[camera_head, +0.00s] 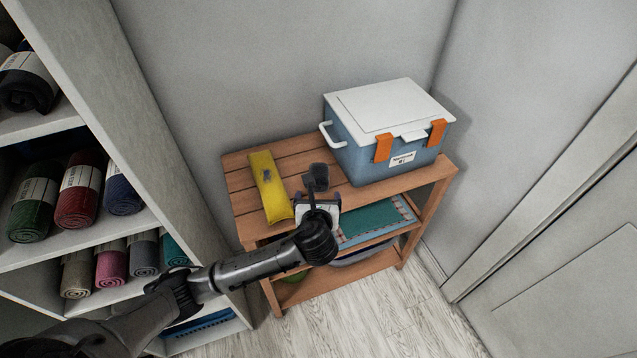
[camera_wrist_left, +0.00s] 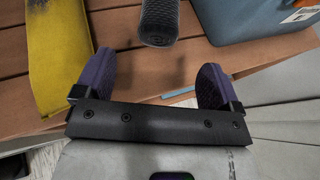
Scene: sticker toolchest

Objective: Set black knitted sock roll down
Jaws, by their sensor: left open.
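The black knitted sock roll (camera_wrist_left: 158,22) is in the left wrist view, on or just above the brown slatted tabletop (camera_wrist_left: 205,70), with its rounded end towards me. I cannot tell for certain whether it touches the slats. It also shows as a small dark shape in the head view (camera_head: 317,175), above the wooden cart. My left gripper (camera_wrist_left: 152,72) is open, its two purple fingers apart, with the roll beyond the gap between them and clear of both. In the head view the left gripper (camera_head: 318,198) is over the cart's front edge. The right gripper is not in view.
A yellow pouch (camera_head: 268,185) lies left of the roll. A blue cooler (camera_head: 360,158) with a white lid stands to its right. The cart's lower shelf holds a green item (camera_head: 375,222). A shelf unit (camera_head: 165,165) with rolled textiles stands at the left.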

